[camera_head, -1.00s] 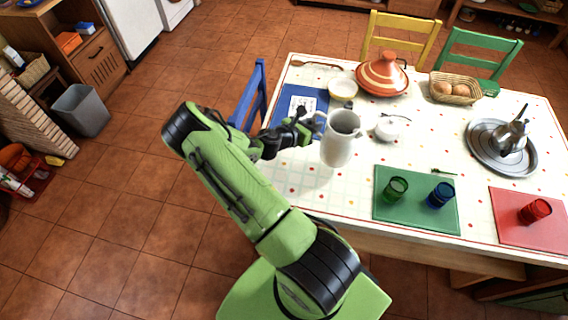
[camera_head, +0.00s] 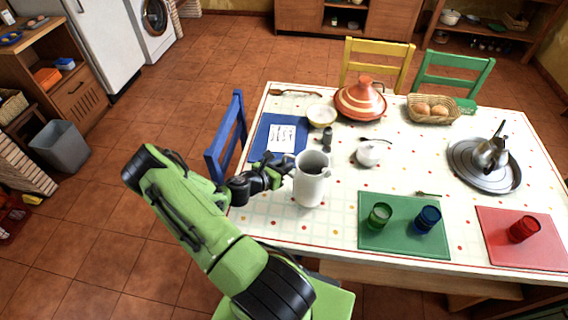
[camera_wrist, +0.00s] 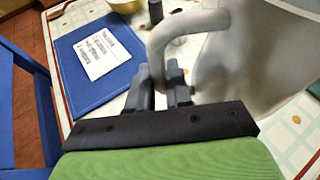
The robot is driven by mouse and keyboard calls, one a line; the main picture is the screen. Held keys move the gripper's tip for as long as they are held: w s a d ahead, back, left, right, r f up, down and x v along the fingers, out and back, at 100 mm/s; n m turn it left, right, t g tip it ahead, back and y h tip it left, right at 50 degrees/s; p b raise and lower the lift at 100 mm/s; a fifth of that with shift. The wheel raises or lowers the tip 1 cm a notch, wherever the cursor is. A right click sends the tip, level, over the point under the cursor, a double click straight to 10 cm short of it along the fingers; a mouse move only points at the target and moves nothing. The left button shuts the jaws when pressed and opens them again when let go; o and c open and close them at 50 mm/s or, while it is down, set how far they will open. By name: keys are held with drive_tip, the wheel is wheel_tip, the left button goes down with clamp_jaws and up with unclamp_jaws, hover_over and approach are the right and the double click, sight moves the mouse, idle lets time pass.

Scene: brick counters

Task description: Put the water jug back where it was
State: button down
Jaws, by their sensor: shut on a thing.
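The water jug (camera_head: 312,186) is a pale grey-white pitcher, upright over the left front part of the table. Its handle (camera_wrist: 160,42) is between the fingers of my gripper (camera_wrist: 165,82) in the wrist view. In the head view my gripper (camera_head: 284,170) is on the left side of the jug, shut on the handle. I cannot tell whether the jug's base touches the tablecloth (camera_head: 336,216).
A blue mat with a paper (camera_head: 282,138) lies behind the gripper. A dark grinder (camera_head: 327,139), white sugar bowl (camera_head: 369,152) and cream bowl (camera_head: 321,116) stand behind the jug. A green mat (camera_head: 401,243) with two glasses lies to the right. A blue chair (camera_head: 229,137) stands left.

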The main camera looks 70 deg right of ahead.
drive_tip(key=shift+f, duration=1.3)
drive_tip(key=shift+s+f+b, duration=0.1)
drive_tip(key=shift+b, duration=0.25)
drive_tip(key=c, duration=1)
unclamp_jaws()
drive_tip(key=shift+f, duration=0.1)
drive_tip(key=shift+c, duration=0.2)
drive_tip(key=shift+a+r, duration=0.15)
drive_tip(key=shift+r, duration=0.05)
drive_tip(key=p+v, duration=0.1)
drive_tip(key=v, duration=1.1)
